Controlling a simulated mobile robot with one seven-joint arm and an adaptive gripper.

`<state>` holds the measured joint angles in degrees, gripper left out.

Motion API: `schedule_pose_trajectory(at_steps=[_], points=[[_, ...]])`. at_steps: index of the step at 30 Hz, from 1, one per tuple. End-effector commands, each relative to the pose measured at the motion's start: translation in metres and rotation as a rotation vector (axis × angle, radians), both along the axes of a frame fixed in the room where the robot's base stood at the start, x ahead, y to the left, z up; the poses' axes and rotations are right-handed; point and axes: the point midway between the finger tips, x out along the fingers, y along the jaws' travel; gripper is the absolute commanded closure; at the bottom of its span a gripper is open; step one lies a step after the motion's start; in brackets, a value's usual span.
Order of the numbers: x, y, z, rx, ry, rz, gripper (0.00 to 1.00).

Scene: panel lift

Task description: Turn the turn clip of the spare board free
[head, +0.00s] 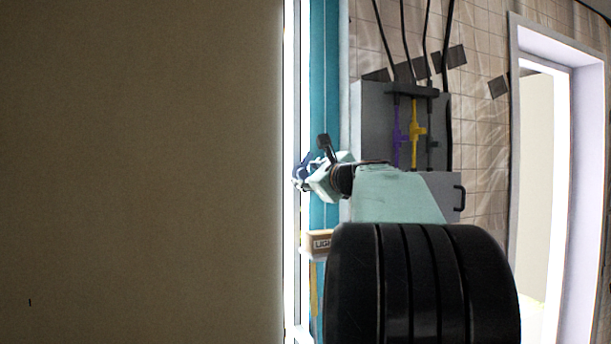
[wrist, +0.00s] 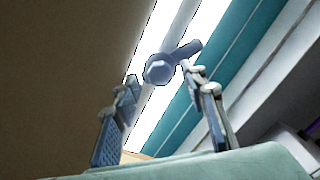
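A large flat brown board (head: 140,170) fills the left of the head view. It also fills the left of the wrist view (wrist: 60,70). The turn clip (wrist: 180,58) is blue-grey, with a hex-shaped head and a short lever pointing up and right. It sits just beyond my fingertips, in front of a bright strip beside the board. My gripper (wrist: 160,84) is open, its fingers apart on either side of the clip's head. The right fingertip overlaps the lever; I cannot tell whether they touch. In the head view my gripper (head: 301,174) is small at the board's right edge, and the clip cannot be made out.
A teal post (head: 331,90) runs upright beside the board. A cardboard box (head: 318,243) with lettering is below my gripper. A grey cabinet (head: 368,125) with purple and yellow fittings stands behind my arm. A white-framed doorway (head: 590,150) is at the right.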

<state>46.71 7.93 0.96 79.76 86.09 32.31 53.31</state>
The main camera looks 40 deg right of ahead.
Motion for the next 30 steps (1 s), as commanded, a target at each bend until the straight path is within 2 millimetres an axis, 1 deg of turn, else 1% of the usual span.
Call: schedule_pose_trajectory(at_steps=[1, 6, 9, 12, 17, 30], points=[[-0.009, 0.002, 0.001, 0.0, -0.001, -0.002, 0.61], [-0.034, 0.009, 0.001, 0.0, -0.001, 0.0, 0.61], [-0.046, 0.011, 0.001, 0.0, -0.001, 0.0, 0.61], [-0.054, 0.014, 0.001, 0.001, -0.002, 0.001, 0.61], [-0.059, 0.015, 0.0, 0.002, -0.001, 0.001, 0.61], [-0.058, 0.016, 0.0, -0.004, 0.001, 0.004, 0.61]])
